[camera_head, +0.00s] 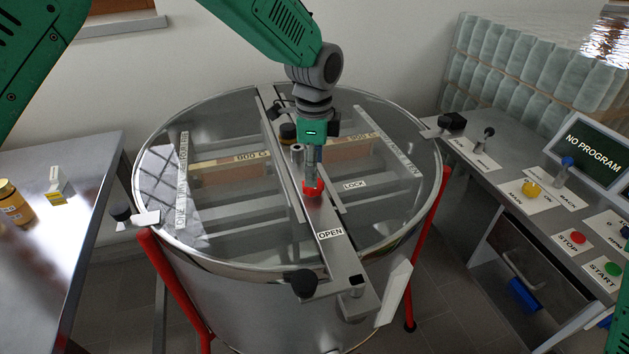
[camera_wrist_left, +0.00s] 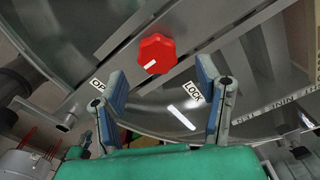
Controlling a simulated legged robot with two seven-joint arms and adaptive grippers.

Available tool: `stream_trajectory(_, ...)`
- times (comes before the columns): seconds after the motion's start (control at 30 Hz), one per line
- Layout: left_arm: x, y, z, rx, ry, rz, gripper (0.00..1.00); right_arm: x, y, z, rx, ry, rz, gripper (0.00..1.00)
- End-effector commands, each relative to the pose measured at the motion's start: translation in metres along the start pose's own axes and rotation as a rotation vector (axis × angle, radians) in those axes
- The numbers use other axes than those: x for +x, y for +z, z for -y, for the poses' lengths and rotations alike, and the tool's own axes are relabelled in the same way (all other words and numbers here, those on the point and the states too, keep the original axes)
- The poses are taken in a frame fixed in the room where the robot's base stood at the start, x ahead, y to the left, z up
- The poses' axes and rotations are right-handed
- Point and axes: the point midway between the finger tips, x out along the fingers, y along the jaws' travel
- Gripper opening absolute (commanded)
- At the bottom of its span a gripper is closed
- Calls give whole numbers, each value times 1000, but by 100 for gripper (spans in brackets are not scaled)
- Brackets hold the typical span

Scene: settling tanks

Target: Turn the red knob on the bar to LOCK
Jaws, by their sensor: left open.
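The red knob (camera_head: 313,189) sits on the metal bar (camera_head: 326,215) across the round tank's clear lid. The wrist view shows the knob (camera_wrist_left: 157,50) whole, with a white mark on its lower-left side, toward the partly hidden OPEN label (camera_wrist_left: 98,85). The LOCK label (camera_wrist_left: 193,96) lies to the lower right there. In the head view the OPEN label (camera_head: 330,233) is on the bar and LOCK (camera_head: 354,184) is to its right. My left gripper (camera_head: 312,172) points down at the knob, open, its fingers (camera_wrist_left: 158,72) apart with nothing between them. Contact cannot be told. My right gripper is out of view.
The tank (camera_head: 260,300) has a metal rim, black clamp knobs and red legs. A control desk (camera_head: 510,165) with buttons and levers stands right. A metal table (camera_head: 60,235) with a honey-coloured jar (camera_head: 14,205) stands left. Wrapped glass jars (camera_head: 530,65) are stacked at the back right.

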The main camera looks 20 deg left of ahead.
Motion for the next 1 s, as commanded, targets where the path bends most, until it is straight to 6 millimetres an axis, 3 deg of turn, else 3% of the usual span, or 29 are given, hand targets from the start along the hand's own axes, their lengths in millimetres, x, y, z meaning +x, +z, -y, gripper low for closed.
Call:
stream_trajectory(0.23,35,0,-1,0,-1,0,59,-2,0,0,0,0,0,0)
stream_trajectory(0.63,44,0,-1,0,-2,0,59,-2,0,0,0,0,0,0)
stream_trajectory(0.67,44,0,-1,0,-2,0,56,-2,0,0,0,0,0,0)
stream_trajectory(0.8,43,0,-1,0,-2,0,10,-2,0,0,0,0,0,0)
stream_trajectory(1.0,43,0,0,-3,-3,0,10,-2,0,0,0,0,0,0)
